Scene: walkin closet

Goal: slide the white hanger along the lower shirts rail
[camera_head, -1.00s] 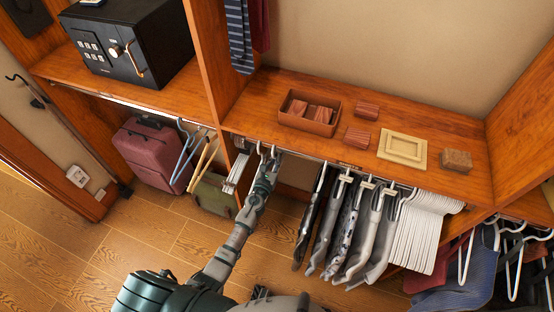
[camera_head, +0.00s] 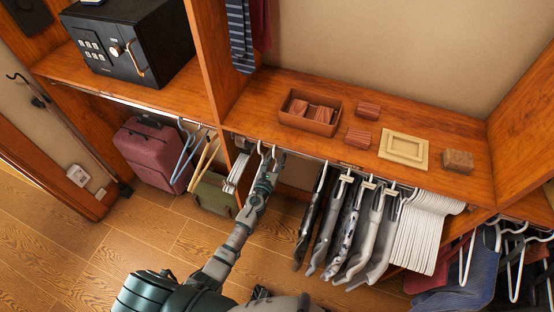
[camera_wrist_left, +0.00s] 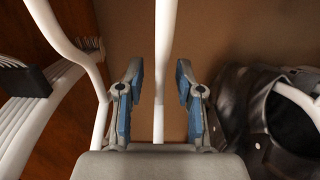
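The white hanger (camera_wrist_left: 163,60) hangs between the two fingers of my left gripper (camera_wrist_left: 160,100) in the left wrist view. The fingers are open, with a gap on each side of the white bar. A second white hanger (camera_wrist_left: 92,75) passes close to the left finger, outside the gap. In the head view my left gripper (camera_head: 268,175) is under the shelf edge at the left end of the lower shirts rail (camera_head: 315,158). White hooks show beside it, and the gripper hides much of the hangers. My right gripper is not in view.
To the right hang several grey and patterned shirts (camera_head: 345,225) and a dense row of white hangers (camera_head: 425,230). A black divider with white hangers is at left in the wrist view. The rail between my gripper and the shirts looks clear. A wooden box (camera_head: 310,125) stands above.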

